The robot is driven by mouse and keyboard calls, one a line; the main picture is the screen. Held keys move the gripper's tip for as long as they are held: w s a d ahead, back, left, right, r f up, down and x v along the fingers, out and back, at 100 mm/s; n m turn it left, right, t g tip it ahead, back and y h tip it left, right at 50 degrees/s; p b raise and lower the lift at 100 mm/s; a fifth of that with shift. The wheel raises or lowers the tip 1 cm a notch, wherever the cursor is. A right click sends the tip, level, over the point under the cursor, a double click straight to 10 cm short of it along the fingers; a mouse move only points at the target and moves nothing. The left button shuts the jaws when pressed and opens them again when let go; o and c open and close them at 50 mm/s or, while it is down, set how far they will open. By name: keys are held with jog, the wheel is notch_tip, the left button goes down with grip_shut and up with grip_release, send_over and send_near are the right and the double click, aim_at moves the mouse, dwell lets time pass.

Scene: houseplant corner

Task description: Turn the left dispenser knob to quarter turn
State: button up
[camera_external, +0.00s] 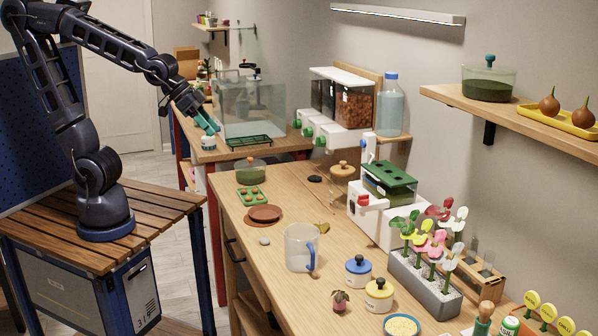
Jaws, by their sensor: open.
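The dispenser (342,133) is a white unit with clear bins against the back wall, one bin filled with brown pieces. Several green knobs stick out of its front. The left knob (297,123) is the farthest in this view; a middle knob (308,132) and a right knob (320,142) sit nearer. The left knob's turn angle is too small to read. My gripper (208,124), with teal fingers, is open and empty. It is well to the left of the knobs, in front of the glass tank, apart from the dispenser.
A glass tank (265,112) stands between my gripper and the dispenser. A small white jar (208,143) is just below my gripper. A green rack (249,141) lies before the tank. A water bottle (391,108) stands right of the dispenser.

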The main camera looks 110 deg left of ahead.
jog(key=w+a+f+n+t+y, duration=0.1)
jog(key=w+a+n, duration=0.15)
jog(key=a, duration=0.35)
jog(key=w+a+f+n+t+y, duration=0.1)
jog(key=w+a+f+n+y, duration=0.15)
jog(key=a, duration=0.45)
jog(key=n+t+y, duration=0.2)
jog(key=n+y, duration=0.6)
jog(key=n, duration=0.3)
send_near(296, 120)
jog(key=x, duration=0.8)
jog(key=shift+s+a+f, duration=0.15)
jog(key=shift+s+a, duration=0.1)
jog(key=shift+a, duration=0.05)
jog(key=shift+g+y, duration=0.25)
jog(key=shift+g, duration=0.05)
jog(key=c, duration=1)
